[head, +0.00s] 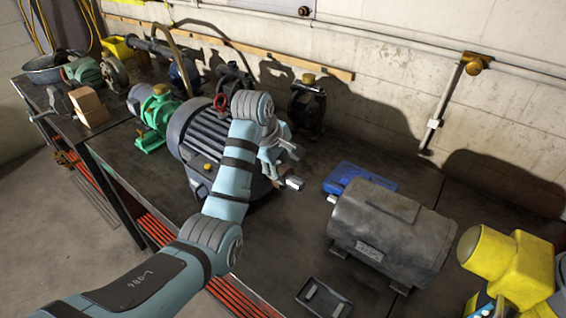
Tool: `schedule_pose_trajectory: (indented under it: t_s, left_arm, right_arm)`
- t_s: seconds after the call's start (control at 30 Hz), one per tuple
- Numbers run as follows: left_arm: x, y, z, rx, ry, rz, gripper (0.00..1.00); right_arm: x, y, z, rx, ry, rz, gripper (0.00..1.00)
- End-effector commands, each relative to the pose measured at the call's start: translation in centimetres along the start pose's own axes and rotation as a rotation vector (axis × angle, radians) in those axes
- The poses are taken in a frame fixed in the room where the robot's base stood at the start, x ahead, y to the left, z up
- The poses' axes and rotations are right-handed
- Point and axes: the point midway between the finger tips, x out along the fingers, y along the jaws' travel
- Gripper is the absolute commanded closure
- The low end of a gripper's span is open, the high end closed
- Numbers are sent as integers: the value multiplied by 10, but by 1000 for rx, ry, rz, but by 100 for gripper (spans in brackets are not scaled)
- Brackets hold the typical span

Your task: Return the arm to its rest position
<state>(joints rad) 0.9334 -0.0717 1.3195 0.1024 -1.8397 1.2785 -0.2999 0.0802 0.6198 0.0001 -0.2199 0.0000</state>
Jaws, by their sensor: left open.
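My left arm comes in from the lower left and reaches over the bench (270,245). My left gripper (290,170) is open and empty, in front of the large dark grey finned motor (203,132). The arm and wrist hide part of that motor; whether they touch it cannot be told. A grey motor with a tag plate (390,228) stands on the bench to the right of the gripper, apart from it. My right gripper is not in view.
A blue tool case (358,177) lies behind the grey motor, and a small dark tray (322,298) lies in front. A green pump (156,115) stands left of the finned motor. A yellow machine (510,262) is at the right edge. Bare bench lies between the two motors.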

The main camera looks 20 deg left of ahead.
Motion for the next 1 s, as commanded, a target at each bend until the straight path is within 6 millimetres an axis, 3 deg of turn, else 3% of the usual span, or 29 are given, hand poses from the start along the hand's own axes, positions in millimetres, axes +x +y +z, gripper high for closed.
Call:
schedule_pose_trajectory:
  t_s: [0.13, 0.47, 0.6, 0.67, 0.73, 0.87, 0.9, 1.0]
  left_arm:
    - [-11, 0, 0, 0, 0, 0, 49]
    - [-11, 0, 0, 0, 0, 0, 49]
    - [1, -14, -2, 30, 5, -7, 49]
    - [17, -36, -3, 76, 13, -18, 49]
    - [41, -76, -5, 169, 27, -36, 49]
    - [77, -179, -2, 424, 66, -88, 49]
    - [81, -209, 1, 508, 75, -106, 49]
    - [81, -273, 11, 694, 88, -147, 49]
  right_arm:
    - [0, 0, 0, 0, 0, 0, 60]
    - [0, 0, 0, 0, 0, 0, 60]
    - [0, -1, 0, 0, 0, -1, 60]
    - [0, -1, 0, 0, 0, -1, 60]
    - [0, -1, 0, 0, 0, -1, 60]
    - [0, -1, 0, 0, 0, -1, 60]
    - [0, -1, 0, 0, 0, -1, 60]
    - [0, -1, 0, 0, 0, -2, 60]
